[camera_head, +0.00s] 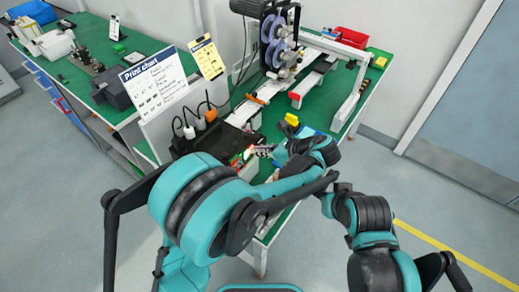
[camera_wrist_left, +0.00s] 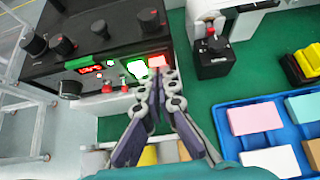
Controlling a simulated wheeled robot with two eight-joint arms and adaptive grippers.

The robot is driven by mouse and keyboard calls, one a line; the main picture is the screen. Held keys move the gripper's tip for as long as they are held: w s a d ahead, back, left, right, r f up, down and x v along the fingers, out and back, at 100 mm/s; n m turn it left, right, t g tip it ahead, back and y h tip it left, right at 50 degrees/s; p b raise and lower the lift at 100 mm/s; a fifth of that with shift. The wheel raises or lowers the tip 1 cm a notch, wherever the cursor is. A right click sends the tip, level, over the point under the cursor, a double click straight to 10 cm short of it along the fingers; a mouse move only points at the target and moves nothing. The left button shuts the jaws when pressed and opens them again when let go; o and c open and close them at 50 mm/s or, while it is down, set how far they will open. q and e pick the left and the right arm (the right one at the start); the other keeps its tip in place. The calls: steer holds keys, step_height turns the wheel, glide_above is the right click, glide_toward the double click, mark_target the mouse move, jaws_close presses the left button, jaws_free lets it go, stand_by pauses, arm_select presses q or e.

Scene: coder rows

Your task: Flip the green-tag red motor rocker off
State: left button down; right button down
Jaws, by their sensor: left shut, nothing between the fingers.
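The black control box (camera_wrist_left: 100,38) fills the upper left of the left wrist view, with dark knobs along its face. A green tag (camera_wrist_left: 78,62) sits above a red lit display on it. A bright green lit patch (camera_wrist_left: 137,66) and a red lit rocker-like piece (camera_wrist_left: 160,60) lie side by side at its right end. My left gripper (camera_wrist_left: 157,76) is shut and empty, its tips just in front of these lit pieces; contact cannot be told. In the head view my left gripper (camera_head: 257,151) is at the box, partly hidden by my arm.
A blue tray (camera_wrist_left: 236,103) with coloured blocks lies to the right of the gripper. A small black unit with a knob (camera_wrist_left: 212,58) stands beside the box. The print chart (camera_head: 155,80) and a reel machine (camera_head: 278,40) stand farther back. Green tabletop lies between.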

arm_select(q)
steer(key=shift+s+d, duration=0.15)
steer(key=shift+w+a+r+g+h+p, duration=0.2)
steer(key=shift+w+a+g+h+p, duration=0.15)
steer(key=shift+p, duration=0.3)
steer(key=shift+s+r+p, duration=0.1)
steer(key=shift+r+p, duration=0.45)
steer(key=shift+r, duration=0.25)
